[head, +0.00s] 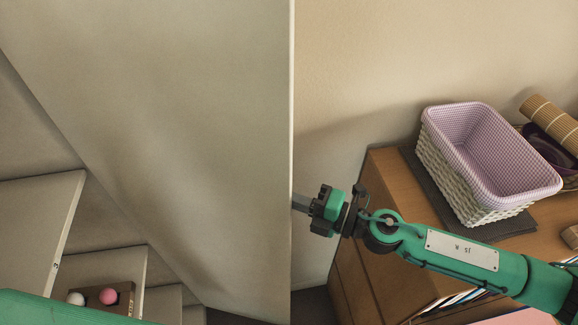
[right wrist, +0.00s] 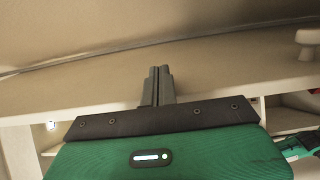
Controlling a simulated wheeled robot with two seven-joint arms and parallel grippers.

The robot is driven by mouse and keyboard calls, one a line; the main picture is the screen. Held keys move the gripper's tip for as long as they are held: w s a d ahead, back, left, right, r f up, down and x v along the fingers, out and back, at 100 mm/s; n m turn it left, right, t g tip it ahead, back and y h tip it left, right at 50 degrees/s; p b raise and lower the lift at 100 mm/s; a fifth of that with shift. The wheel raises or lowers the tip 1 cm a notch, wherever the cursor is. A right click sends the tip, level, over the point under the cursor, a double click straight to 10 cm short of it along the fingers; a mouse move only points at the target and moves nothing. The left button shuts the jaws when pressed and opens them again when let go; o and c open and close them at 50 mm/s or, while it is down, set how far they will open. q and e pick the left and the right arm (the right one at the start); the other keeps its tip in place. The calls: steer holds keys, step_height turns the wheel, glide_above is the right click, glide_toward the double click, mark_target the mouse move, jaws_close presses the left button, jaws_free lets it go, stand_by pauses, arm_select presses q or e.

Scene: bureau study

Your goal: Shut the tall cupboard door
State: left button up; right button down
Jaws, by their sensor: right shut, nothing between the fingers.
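The tall cupboard door (head: 200,110) is a large plain beige panel filling much of the left half of the head view. It stands open, with its upright free edge near the middle of the picture. The cupboard's pale shelves (head: 60,215) show to its left. My right gripper (head: 301,203) is at that free edge, its fingertips partly hidden by the door. In the right wrist view the fingers (right wrist: 157,86) are together and empty, in front of a beige surface; contact cannot be told. A pale knob (right wrist: 308,38) shows at upper right there. My left gripper is not in view.
A wooden cabinet (head: 378,235) stands right of the door, carrying a lilac-lined wicker basket (head: 455,180) on a dark mat (head: 515,226). A rolled bamboo mat (head: 548,118) lies behind it. A brown box (head: 122,300) with a pink and a white ball sits at lower left.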

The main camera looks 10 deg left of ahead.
steer(key=shift+s, duration=0.8)
steer(key=shift+s+a, duration=0.2)
steer(key=shift+s, duration=1.05)
steer(key=shift+s+a, duration=0.2)
steer(key=shift+s, duration=1.05)
steer(key=shift+s, duration=0.1)
steer(key=s, duration=0.2)
steer(key=s+a, duration=0.1)
steer(key=s, duration=0.1)
steer(key=shift+s+a, duration=0.1)
steer(key=shift+s, duration=0.25)
